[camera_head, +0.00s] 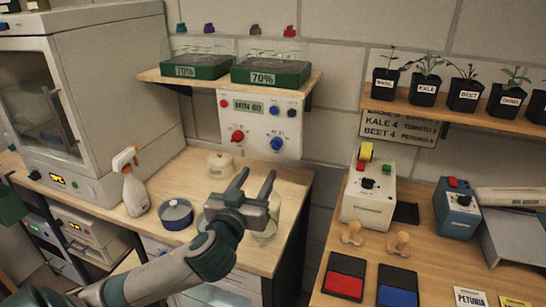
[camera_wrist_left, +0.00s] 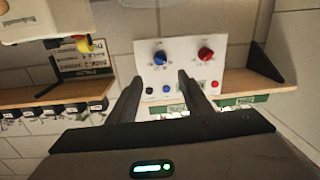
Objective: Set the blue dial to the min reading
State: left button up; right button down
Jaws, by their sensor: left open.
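The blue dial (camera_head: 277,143) is at the lower right of a white control panel (camera_head: 258,122) on the wall under a shelf. A red dial (camera_head: 237,136) is to its left, and a small display above reads "MIN 60". In the left wrist view, which looks upside down, the blue dial (camera_wrist_left: 160,58) and red dial (camera_wrist_left: 206,54) show beyond my fingers. My left gripper (camera_head: 256,181) is open and empty, below and in front of the panel, apart from the blue dial. The dial's exact pointer angle is too small to read. My right gripper is not in view.
The shelf (camera_head: 312,84) above the panel holds two green trays marked 70%. A blue pot (camera_head: 176,214), spray bottle (camera_head: 131,184) and lidded jar (camera_head: 220,165) stand on the left counter. A glass jar is partly hidden behind my gripper.

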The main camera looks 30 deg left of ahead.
aim_at(274, 147)
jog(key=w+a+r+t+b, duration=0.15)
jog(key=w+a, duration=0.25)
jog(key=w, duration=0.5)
pick_arm(q)
jog(key=p+x, duration=0.2)
jog(key=x, duration=1.1)
jog(key=shift+r, duration=0.15)
jog(key=shift+w+a, duration=0.15)
jog(key=shift+w, duration=0.4)
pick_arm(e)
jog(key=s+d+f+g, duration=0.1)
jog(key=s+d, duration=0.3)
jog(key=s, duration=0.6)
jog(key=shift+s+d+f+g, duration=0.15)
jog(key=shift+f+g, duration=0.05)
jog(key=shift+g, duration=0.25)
pick_arm(q)
jog(key=c, duration=1)
jog(key=shift+c, duration=0.2)
